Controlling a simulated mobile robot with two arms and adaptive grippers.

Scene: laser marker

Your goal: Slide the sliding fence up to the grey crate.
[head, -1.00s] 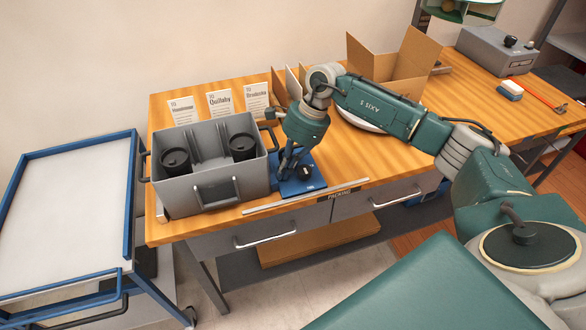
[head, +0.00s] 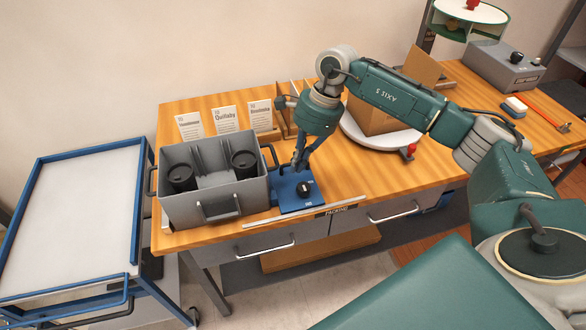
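The sliding fence (head: 288,204) is a blue piece with a black knob on the bench top. It stands close beside the right side of the grey crate (head: 180,214); I cannot tell whether they touch. The crate is open-topped and holds two black cylinders. My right gripper (head: 300,166) points down just above and behind the fence's knob. Its fingers are small and seen edge-on, so their opening is unclear, and I see nothing held. My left gripper is not in view.
A silver strip (head: 340,203) runs along the bench's front edge. Cards (head: 225,119) stand behind the crate. A cardboard box (head: 372,119) sits on a round white turntable to the right. A blue-framed cart (head: 75,205) stands at the left.

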